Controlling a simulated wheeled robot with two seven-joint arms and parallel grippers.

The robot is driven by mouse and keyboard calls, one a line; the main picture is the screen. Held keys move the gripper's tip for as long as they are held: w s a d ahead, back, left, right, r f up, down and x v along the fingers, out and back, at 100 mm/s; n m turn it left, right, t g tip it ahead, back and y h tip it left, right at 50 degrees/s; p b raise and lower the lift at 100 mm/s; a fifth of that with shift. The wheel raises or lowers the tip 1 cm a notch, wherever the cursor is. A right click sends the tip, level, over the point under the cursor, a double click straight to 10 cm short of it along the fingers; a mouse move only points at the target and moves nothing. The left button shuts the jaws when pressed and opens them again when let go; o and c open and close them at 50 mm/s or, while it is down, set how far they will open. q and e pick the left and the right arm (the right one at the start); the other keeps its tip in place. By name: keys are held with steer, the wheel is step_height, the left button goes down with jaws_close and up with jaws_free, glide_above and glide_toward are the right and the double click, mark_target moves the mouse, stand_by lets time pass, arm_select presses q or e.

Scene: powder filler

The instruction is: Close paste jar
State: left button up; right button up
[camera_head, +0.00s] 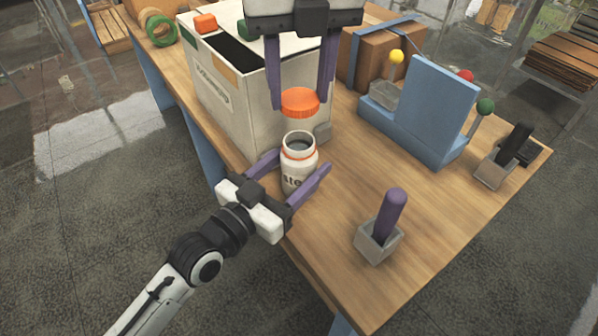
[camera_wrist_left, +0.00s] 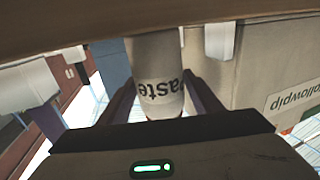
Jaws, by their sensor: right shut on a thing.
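The white paste jar (camera_head: 299,170) stands upright at the table's near left edge, its mouth open and an orange-red ring around its neck. In the left wrist view the jar (camera_wrist_left: 158,75) shows part of its dark lettering. My left gripper (camera_head: 304,163) is open, with one purple finger on each side of the jar. The orange lid (camera_head: 300,102) is off the jar, above and behind its mouth in the head view. My right gripper (camera_head: 301,104) comes from the top and is shut on the lid. The exact gap between lid and jar cannot be told.
A cream box (camera_head: 240,105) stands close behind and left of the jar. A blue stand (camera_head: 420,112) with coloured balls and a brown carton (camera_head: 372,60) are further back. A purple-handled tool in a grey holder (camera_head: 378,244) stands at front right. Table between is clear.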

arm_select(q)
steer(key=c, duration=1.2)
steer(key=shift+o, duration=0.2)
arm_select(e)
steer(key=shift+f, duration=2.5)
steer(key=shift+f, duration=0.1)
steer(key=shift+f, duration=0.8)
steer(key=shift+f, duration=0.55)
